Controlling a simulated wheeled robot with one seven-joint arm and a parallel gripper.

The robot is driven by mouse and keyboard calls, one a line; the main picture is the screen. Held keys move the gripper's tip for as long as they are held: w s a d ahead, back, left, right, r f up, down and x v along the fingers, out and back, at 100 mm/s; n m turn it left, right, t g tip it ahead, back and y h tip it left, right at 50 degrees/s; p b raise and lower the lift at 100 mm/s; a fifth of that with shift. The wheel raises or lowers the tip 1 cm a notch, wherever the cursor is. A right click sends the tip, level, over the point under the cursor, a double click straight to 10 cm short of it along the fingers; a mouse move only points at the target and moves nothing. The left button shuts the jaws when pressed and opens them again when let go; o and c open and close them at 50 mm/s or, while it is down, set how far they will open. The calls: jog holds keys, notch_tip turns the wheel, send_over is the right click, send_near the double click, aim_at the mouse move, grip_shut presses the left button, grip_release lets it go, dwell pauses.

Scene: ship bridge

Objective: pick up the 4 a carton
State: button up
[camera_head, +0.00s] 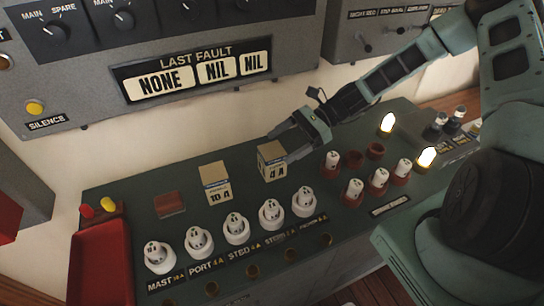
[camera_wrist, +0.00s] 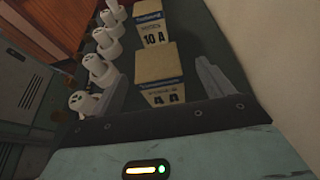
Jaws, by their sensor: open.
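The 4 A carton (camera_head: 271,161) is a small tan box with a white and blue label. It stands upright on the green console top, behind the row of white fuse holders. My gripper (camera_head: 282,143) is open, with its fingers at the carton's back and right side in the head view. In the wrist view the carton (camera_wrist: 163,68) shows between the fingers of my gripper (camera_wrist: 155,84), its lower label partly cut off by the gripper body. I cannot tell whether either finger touches it.
A 10 A carton (camera_head: 215,182) stands to the left, and a reddish-brown block (camera_head: 169,204) lies farther left. White fuse holders (camera_head: 236,229) line the front. Red-based fuses (camera_head: 378,180) and lit lamps (camera_head: 426,158) stand to the right. The wall panel (camera_head: 190,75) rises behind.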

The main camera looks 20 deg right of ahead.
aim_at(261, 160)
jog(key=p+x, duration=0.2)
jog(key=x, duration=0.3)
jog(key=shift+s+a+r, duration=0.1)
jog(key=shift+s+a, duration=0.05)
jog(key=shift+a+f+p, duration=0.3)
jog(key=shift+a+p, duration=0.05)
jog(key=shift+a, duration=0.05)
jog(key=c, duration=1.3)
